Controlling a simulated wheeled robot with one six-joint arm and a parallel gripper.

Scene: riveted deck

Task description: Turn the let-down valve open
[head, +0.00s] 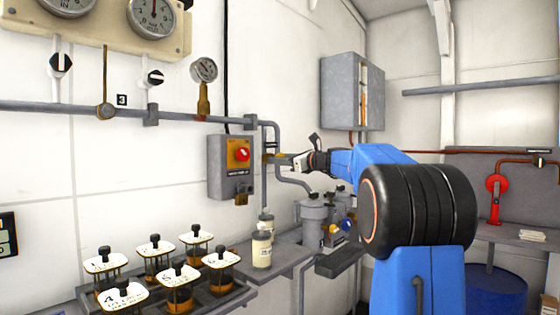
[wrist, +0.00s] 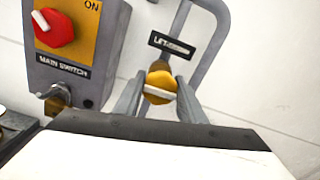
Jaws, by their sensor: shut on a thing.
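The let-down valve (wrist: 160,80) is a small yellow knob with a pale bar across its face, the bar lying nearly level in the wrist view. It sits on a grey pipe under a black label (wrist: 171,45) whose readable part starts "LET". In the head view the valve (head: 269,157) is a small yellow patch right of the switch box. My gripper (wrist: 159,91) has one grey finger on each side of the knob and is shut on it. In the head view my gripper (head: 284,160) reaches left to the pipe. The exact finger contact is partly hidden.
The main switch box (head: 229,168) with its red knob (wrist: 52,27) is close on the left. Below are a bottle (head: 262,248), a grey canister (head: 313,222) and a tray of several lidded jars (head: 237,288). A grey cabinet (head: 340,92) hangs above right.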

